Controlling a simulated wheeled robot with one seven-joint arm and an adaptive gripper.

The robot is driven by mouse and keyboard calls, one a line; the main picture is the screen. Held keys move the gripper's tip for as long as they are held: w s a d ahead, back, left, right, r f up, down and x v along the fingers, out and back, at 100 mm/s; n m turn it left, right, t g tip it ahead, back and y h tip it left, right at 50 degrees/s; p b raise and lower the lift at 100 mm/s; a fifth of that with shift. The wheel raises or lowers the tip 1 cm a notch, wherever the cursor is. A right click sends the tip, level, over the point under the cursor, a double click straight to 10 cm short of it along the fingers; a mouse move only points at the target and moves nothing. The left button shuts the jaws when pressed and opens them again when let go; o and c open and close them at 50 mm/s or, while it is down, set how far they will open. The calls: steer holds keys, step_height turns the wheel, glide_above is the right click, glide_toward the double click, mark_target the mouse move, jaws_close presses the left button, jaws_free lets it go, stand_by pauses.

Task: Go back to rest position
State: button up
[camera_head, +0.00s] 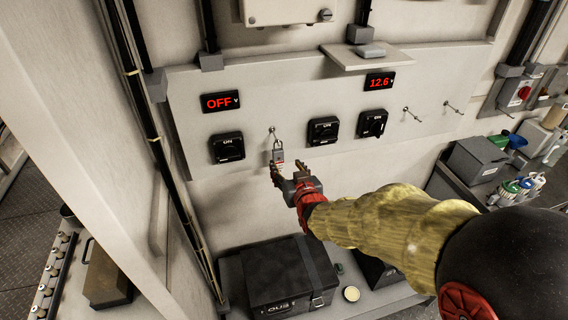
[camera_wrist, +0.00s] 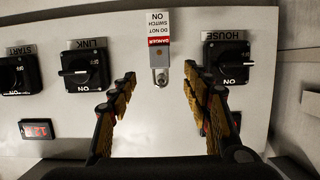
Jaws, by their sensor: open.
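My gripper (camera_head: 279,176) is open in front of the switch panel (camera_head: 282,100), at the end of my arm. In the wrist view, my gripper (camera_wrist: 161,88) has its two fingers spread with nothing between the tips that I can see gripped. A padlock with a danger tag (camera_head: 277,154) hangs from a hook on the panel, just above my fingertips. In the wrist view, the tagged padlock (camera_wrist: 160,45) appears centred beyond the finger gap, reading upside down. Whether the fingers touch it is unclear.
Black rotary switches flank the padlock: a left one (camera_head: 227,147), a middle one (camera_head: 323,130) and a right one (camera_head: 372,123). Displays read OFF (camera_head: 220,101) and 12.6 (camera_head: 379,81). A black case (camera_head: 280,275) sits below. A shelf (camera_head: 372,57) juts out above.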

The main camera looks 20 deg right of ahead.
steer(key=s+f+g, duration=0.8)
steer(key=s+f, duration=0.1)
steer(key=s, duration=0.5)
steer(key=s+r+b, duration=0.1)
steer(key=s+r, duration=0.4)
steer(key=s, duration=0.3)
steer(key=s+r+g+b, duration=0.1)
steer(key=s+r+b, duration=0.1)
steer(key=s+r, duration=0.4)
steer(key=s, duration=0.3)
steer(key=shift+s+r+b, duration=0.15)
steer(key=shift+r+b, duration=0.15)
steer(key=shift+c, duration=0.4)
stand_by(1.0)
